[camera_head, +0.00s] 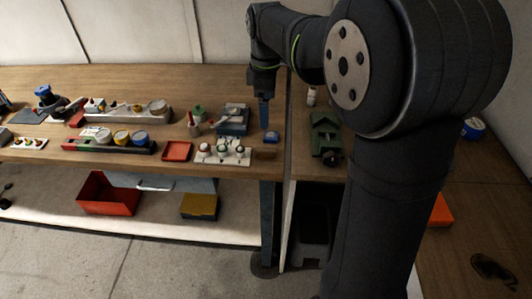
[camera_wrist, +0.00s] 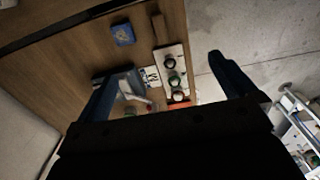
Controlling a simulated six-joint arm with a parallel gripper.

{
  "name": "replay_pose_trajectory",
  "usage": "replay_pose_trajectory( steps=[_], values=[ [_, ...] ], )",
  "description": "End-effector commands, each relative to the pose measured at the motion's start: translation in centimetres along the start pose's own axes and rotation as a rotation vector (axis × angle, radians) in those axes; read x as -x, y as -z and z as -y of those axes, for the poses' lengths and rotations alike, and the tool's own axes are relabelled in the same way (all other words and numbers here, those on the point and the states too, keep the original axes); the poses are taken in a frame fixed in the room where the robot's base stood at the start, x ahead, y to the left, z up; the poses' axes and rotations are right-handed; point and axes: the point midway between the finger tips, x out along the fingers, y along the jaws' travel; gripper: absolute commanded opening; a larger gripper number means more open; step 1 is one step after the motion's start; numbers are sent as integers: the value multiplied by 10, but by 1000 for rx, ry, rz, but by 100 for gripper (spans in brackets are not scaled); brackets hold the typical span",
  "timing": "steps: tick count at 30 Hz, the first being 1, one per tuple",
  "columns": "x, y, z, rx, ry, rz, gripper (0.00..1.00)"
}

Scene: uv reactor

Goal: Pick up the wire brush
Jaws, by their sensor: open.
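I cannot pick out the wire brush with certainty. A small brown block-like thing (camera_head: 265,154) lies at the front right corner of the wooden bench, and it also shows in the wrist view (camera_wrist: 160,28); it is too small to tell if it is the brush. My gripper (camera_head: 264,126) hangs pointing down above the right end of the bench, close to a small blue box (camera_head: 271,137). In the wrist view my gripper (camera_wrist: 172,62) has its two blue fingers wide apart, with nothing held between them.
A white panel with round knobs (camera_head: 222,154), a red tray (camera_head: 177,151) and a grey-blue device (camera_head: 233,119) stand left of my gripper. A green vise (camera_head: 325,134) sits on the bench to the right, across a gap. Bare wood (camera_head: 120,78) lies along the back.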

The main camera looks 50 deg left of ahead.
Motion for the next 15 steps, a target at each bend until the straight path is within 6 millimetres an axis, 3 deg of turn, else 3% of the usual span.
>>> replay_pose_trajectory(
  steps=[4,12,13,15],
  values=[
    [13,0,0,0,-1,0,100],
    [15,0,0,0,0,0,100],
    [15,0,0,0,0,0,98],
    [15,0,0,0,0,0,84]
  ],
)
